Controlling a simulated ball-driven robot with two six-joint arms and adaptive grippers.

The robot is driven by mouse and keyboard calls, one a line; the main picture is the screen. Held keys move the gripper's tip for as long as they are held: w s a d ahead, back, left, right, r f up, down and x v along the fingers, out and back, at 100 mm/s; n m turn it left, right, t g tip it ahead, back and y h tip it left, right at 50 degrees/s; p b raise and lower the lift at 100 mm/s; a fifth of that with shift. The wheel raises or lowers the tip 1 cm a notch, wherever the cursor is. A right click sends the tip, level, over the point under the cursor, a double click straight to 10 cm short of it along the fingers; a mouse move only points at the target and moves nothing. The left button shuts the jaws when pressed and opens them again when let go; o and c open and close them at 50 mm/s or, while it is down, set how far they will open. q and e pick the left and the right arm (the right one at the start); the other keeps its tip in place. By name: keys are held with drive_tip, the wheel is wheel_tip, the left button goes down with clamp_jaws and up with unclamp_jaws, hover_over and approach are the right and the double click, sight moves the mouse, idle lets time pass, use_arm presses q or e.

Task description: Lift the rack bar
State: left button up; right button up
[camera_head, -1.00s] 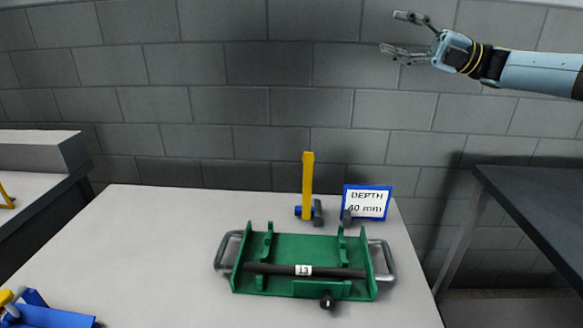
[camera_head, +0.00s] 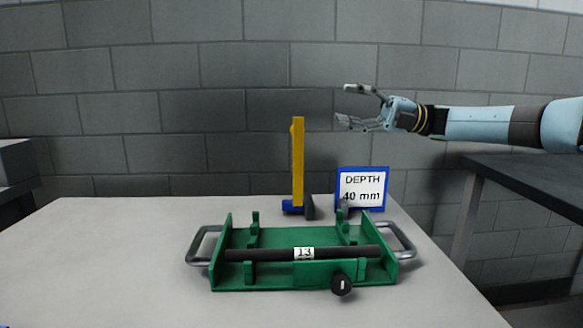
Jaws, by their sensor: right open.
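A black bar (camera_head: 345,252) with a white label reading 13 lies across a green rack (camera_head: 270,275) on the pale table. The rack has upright side plates, small green posts and a grey loop handle at each end, the left handle (camera_head: 203,245) and the right handle (camera_head: 400,240). A black knob (camera_head: 341,284) sits at its front. My right gripper (camera_head: 347,104) is open and empty, in the air above and behind the rack's right part, with its fingers pointing left. My left gripper is not in view.
A yellow upright post (camera_head: 297,160) on a blue and dark base stands behind the rack. A blue-framed sign (camera_head: 362,188) reads DEPTH 40 mm. A dark table (camera_head: 530,180) stands at right.

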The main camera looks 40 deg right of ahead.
drive_tip(key=b, duration=0.4)
approach(297, 131)
drive_tip(key=w+d, duration=0.2)
drive_tip(key=d, duration=0.1)
drive_tip(key=x, duration=0.3)
drive_tip(key=b+x, duration=0.1)
drive_tip(key=x, duration=0.2)
drive_tip(key=b+x, duration=0.1)
drive_tip(key=x, duration=0.2)
drive_tip(key=shift+w+a+f, duration=0.15)
drive_tip(key=shift+a+f, duration=0.1)
drive_tip(key=shift+a, duration=0.25)
drive_tip(key=shift+w+a+r, duration=0.2)
drive_tip(key=shift+w+a, duration=0.05)
drive_tip(key=shift+a, duration=0.1)
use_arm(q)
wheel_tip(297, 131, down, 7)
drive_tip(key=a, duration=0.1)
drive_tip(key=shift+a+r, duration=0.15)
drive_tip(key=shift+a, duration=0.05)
use_arm(e)
drive_tip(key=c, duration=0.9)
clamp_jaws()
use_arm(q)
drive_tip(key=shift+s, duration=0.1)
use_arm(e)
drive_tip(key=shift+f+m+h, duration=0.15)
drive_tip(key=shift+m+h, duration=0.15)
